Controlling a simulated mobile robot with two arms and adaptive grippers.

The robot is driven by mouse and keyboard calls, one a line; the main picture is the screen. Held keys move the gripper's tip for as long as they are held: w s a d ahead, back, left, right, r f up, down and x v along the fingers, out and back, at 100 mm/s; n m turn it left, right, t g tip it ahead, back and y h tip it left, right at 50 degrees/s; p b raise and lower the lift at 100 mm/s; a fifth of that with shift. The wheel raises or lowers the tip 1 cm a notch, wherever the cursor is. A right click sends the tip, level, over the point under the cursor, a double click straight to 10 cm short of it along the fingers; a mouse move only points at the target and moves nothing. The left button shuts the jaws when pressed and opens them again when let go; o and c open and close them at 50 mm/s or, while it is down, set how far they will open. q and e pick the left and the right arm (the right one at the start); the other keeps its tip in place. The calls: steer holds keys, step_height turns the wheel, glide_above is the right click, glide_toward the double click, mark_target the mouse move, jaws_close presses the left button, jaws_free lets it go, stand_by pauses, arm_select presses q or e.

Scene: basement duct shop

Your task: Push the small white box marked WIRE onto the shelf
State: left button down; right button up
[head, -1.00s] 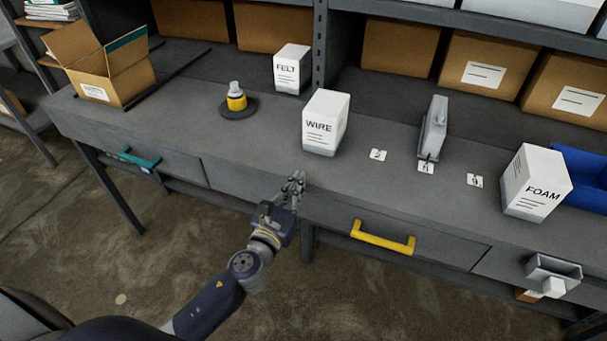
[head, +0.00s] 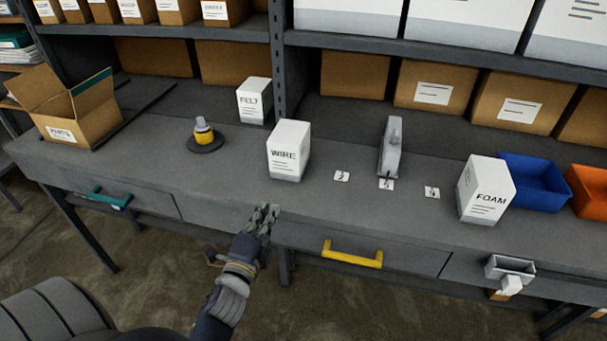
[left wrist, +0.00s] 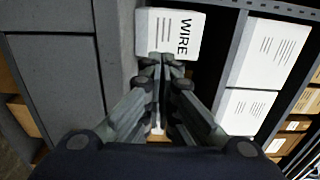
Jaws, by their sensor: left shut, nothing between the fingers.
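The small white box marked WIRE (head: 288,150) stands upright on the grey workbench (head: 230,185), in front of the shelf upright. Its marked face also shows in the left wrist view (left wrist: 170,32), just beyond my fingertips. My left gripper (head: 265,212) is shut and empty at the bench's front edge, in front of the box. In the left wrist view its fingers (left wrist: 160,62) overlap the lower part of the box, but I cannot tell whether they touch it. The shelf (head: 430,50) with white boxes runs above the back of the bench. My right gripper is not in view.
A FELT box (head: 254,101) stands behind and left of the WIRE box, near the upright (head: 277,60). A yellow-grey object (head: 204,132) on a dark disc is at left. A grey tool (head: 391,147), number cards and a FOAM box (head: 485,190) are at right.

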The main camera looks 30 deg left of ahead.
arm_select(q)
steer(key=p, duration=0.3)
glide_toward(288, 169)
steer(key=x, duration=0.5)
steer(key=shift+w+a+r, duration=0.1)
steer(key=shift+w+r, duration=0.05)
steer(key=shift+w, duration=0.15)
steer(key=shift+w+a+p, duration=0.1)
steer(key=shift+w+p, duration=0.2)
steer(key=shift+w, duration=0.4)
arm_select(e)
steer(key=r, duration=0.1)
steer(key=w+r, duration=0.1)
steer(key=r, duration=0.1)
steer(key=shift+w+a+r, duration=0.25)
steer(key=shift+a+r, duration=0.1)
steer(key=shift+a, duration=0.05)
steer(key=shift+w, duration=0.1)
